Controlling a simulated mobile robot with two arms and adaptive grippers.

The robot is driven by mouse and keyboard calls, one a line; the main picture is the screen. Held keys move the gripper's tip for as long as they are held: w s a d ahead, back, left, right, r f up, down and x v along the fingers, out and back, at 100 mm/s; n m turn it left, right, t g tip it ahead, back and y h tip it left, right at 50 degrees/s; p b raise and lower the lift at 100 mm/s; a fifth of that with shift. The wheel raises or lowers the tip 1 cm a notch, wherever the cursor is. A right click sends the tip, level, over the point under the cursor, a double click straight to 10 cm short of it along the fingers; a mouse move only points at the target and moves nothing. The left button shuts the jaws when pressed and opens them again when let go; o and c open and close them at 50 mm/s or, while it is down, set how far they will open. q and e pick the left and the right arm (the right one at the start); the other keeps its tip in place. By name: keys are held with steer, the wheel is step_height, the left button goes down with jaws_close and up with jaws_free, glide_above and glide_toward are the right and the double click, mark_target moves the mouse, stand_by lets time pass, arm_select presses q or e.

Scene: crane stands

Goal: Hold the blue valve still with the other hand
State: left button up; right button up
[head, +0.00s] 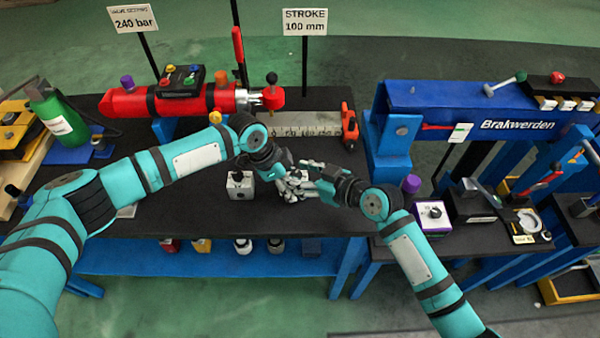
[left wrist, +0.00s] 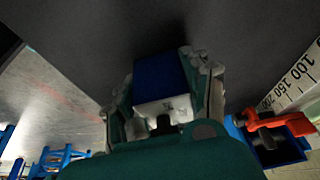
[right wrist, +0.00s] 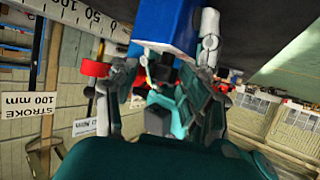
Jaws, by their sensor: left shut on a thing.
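The blue valve is a blue block with a pale end face. In the left wrist view the blue valve (left wrist: 160,80) sits between the fingers of my left gripper, which is shut on it. In the right wrist view the blue valve (right wrist: 165,22) shows between the spread fingers of my right gripper (right wrist: 165,70). I cannot see clear contact there. In the head view my left gripper (head: 285,178) and my right gripper (head: 318,184) meet over the black bench and hide most of the valve.
A white-topped block (head: 240,184) stands on the bench left of the grippers. Behind them lie a ruler plate (head: 300,124) and a red cylinder (head: 185,100). A blue press (head: 470,108) stands at the right. The bench's front left is mostly clear.

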steer(key=shift+s, duration=0.1)
steer(key=v, duration=0.7)
steer(key=shift+s+d, duration=0.25)
steer(key=shift+d, duration=0.1)
steer(key=shift+r, duration=0.1)
